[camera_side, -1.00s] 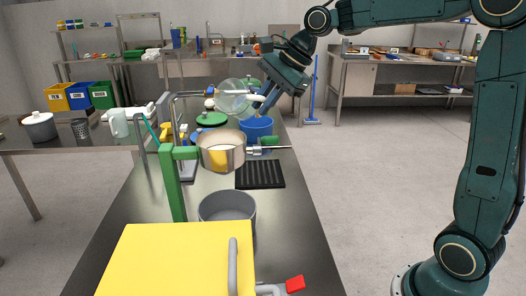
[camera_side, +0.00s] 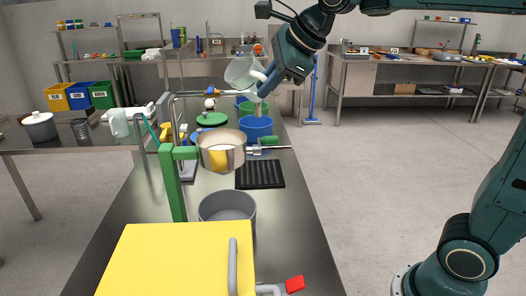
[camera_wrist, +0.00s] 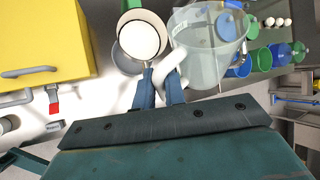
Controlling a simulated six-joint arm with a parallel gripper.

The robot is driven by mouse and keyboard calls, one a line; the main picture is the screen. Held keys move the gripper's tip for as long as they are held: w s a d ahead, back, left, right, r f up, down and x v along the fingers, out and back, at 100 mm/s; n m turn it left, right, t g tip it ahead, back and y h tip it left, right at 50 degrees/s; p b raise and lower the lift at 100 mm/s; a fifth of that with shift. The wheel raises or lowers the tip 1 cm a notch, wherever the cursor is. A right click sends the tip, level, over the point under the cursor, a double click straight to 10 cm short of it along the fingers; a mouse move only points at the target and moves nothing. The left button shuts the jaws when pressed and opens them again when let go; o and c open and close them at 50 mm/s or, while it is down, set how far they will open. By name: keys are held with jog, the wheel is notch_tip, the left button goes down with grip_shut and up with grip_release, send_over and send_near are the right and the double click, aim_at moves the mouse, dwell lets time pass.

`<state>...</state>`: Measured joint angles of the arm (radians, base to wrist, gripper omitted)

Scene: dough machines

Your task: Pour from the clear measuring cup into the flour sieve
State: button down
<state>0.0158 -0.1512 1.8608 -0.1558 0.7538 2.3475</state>
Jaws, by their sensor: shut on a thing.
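The clear measuring cup (camera_side: 240,74) hangs in the air, tilted, above and behind the flour sieve in the side view. It also shows in the wrist view (camera_wrist: 207,52), where it looks see-through and I make out no contents. My gripper (camera_side: 264,80) is shut on the cup's pale handle; its blue fingers (camera_wrist: 160,86) show in the wrist view. The flour sieve (camera_side: 221,160) is a round metal pan held level by a green stand.
A grey pot (camera_side: 228,207) stands below the sieve. A yellow box (camera_side: 180,260) is at the front of the steel table. A black ribbed mat (camera_side: 260,175), blue bucket (camera_side: 257,128) and green lid (camera_side: 212,119) lie beyond. A metal rod frame (camera_side: 200,94) rises behind the sieve.

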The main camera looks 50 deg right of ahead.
jog(key=shift+d+r+y, duration=0.25)
jog(key=shift+y, duration=0.05)
jog(key=shift+s+d+r+m+t+y, duration=0.15)
jog(key=shift+d+r+m+t+y, duration=0.25)
jog(key=shift+r+y, duration=0.3)
jog(key=shift+s+d+r+m+t+y, duration=0.1)
jog(key=shift+d+r+m+t+y, duration=0.3)
jog(key=shift+y, duration=0.4)
jog(key=shift+s+d+r+m+t+y, duration=0.15)
jog(key=shift+d+r+m+t+y, duration=0.3)
jog(key=shift+r+y, duration=0.35)
jog(key=shift+s+d+r+m+t+y, duration=0.1)
jog(key=shift+d+r+m+t+y, duration=0.3)
jog(key=shift+r+y, duration=0.35)
jog(key=shift+f, duration=0.2)
